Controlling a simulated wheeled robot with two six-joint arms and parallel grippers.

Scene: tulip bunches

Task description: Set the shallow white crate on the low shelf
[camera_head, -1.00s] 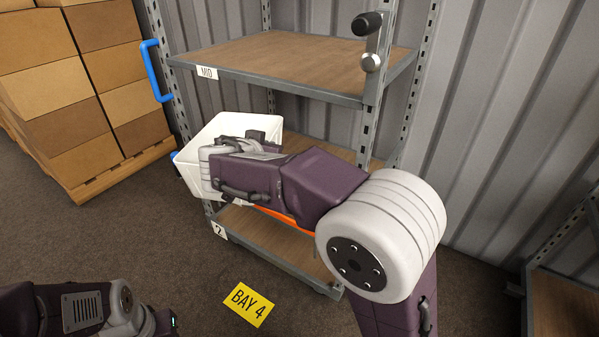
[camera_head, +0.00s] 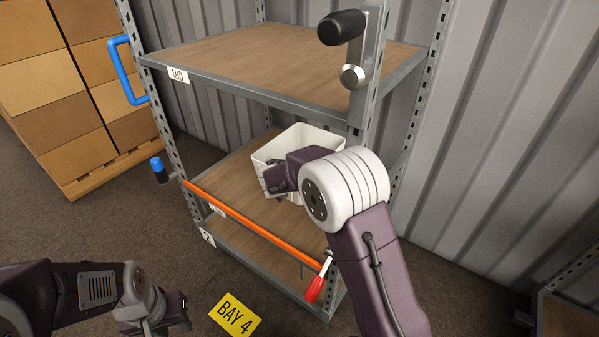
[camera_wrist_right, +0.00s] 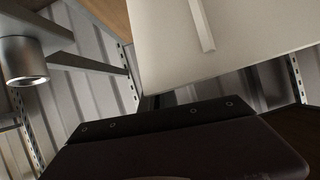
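The shallow white crate (camera_head: 313,137) is inside the rack, above or on the brown board of the low shelf (camera_head: 235,180); I cannot tell whether it touches. My right gripper (camera_head: 273,180) is at its near wall, its fingertips mostly hidden; the crate has travelled with it, so it appears shut on that wall. In the right wrist view the crate's pale wall (camera_wrist_right: 220,40) with a rib is close and tilted. My left gripper (camera_head: 165,312) is low at the left, away from the rack; its fingers are unclear.
The MID shelf (camera_head: 285,62) is above the crate. An orange bar (camera_head: 250,222) with a red grip (camera_head: 318,284) slants across the front. A black-handled crank (camera_head: 342,27), blue handle (camera_head: 127,70) and blue-topped knob (camera_head: 157,166) stick out from the posts. Boxes (camera_head: 60,90) stand left.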

